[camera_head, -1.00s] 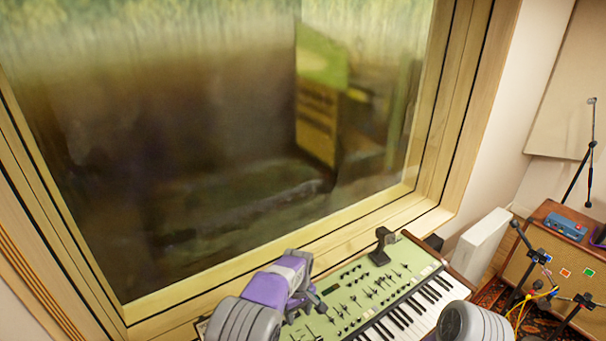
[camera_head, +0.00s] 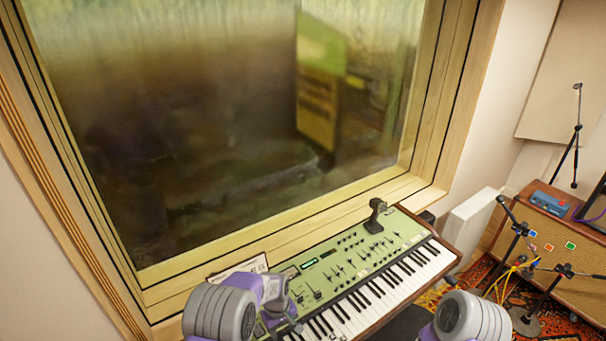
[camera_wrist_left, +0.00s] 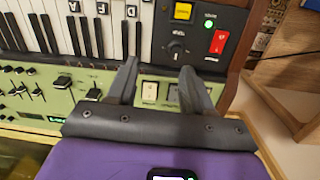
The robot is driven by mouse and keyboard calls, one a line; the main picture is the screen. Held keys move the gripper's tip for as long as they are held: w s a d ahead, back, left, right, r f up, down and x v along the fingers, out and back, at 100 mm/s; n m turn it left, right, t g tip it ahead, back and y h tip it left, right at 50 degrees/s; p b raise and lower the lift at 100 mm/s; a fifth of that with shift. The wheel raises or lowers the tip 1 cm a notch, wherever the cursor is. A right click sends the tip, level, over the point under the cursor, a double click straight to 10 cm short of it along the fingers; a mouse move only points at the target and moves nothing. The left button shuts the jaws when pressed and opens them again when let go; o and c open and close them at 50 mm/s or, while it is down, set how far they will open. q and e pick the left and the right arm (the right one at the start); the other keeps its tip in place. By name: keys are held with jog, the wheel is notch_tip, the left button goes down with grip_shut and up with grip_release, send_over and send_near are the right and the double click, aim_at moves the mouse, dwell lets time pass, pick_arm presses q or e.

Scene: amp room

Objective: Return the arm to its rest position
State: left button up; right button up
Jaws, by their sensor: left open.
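My left arm (camera_head: 222,312), grey and purple, comes in at the bottom of the head view, over the left end of a green synthesizer (camera_head: 322,282). My left gripper (camera_head: 284,312) is small and partly hidden there, beside the keys. In the left wrist view my left gripper (camera_wrist_left: 160,78) has its two dark fingers apart with nothing held between them. Below them are the synthesizer's white switches, a knob (camera_wrist_left: 176,47) and a red switch (camera_wrist_left: 219,42). A grey joint of my right arm (camera_head: 472,318) shows at lower right; its gripper is out of view.
A wood-framed window (camera_head: 300,222) stands behind the synthesizer. A small black object (camera_head: 375,215) sits on the synthesizer's back edge. To the right are a white panel (camera_head: 473,228), an amp (camera_head: 545,240) with a blue pedal (camera_head: 550,203), microphone stands (camera_head: 517,235) and yellow cables (camera_head: 512,272).

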pick_arm(q)
jog(key=shift+m+h, duration=0.8)
jog(key=s+a+f, duration=0.1)
jog(key=s+f, duration=0.1)
jog(key=s, duration=0.2)
jog(key=s+a+f, duration=0.1)
jog(key=s+f, duration=0.2)
jog(key=s, duration=0.1)
jog(key=s+a+f, duration=0.2)
jog(key=s+f, duration=0.1)
jog(key=s, duration=0.1)
jog(key=shift+s+f, duration=0.1)
jog(key=shift+s, duration=0.1)
jog(key=s+m+h, duration=0.2)
jog(key=s, duration=1.2)
notch_tip(320, 180, down, 10)
jog(key=t+b, duration=0.1)
jog(key=b, duration=0.9)
jog(key=shift+w+d, duration=0.15)
jog(key=shift+d, duration=0.1)
pick_arm(e)
notch_tip(320, 180, down, 10)
jog(key=s, duration=0.1)
jog(key=shift+r, duration=0.15)
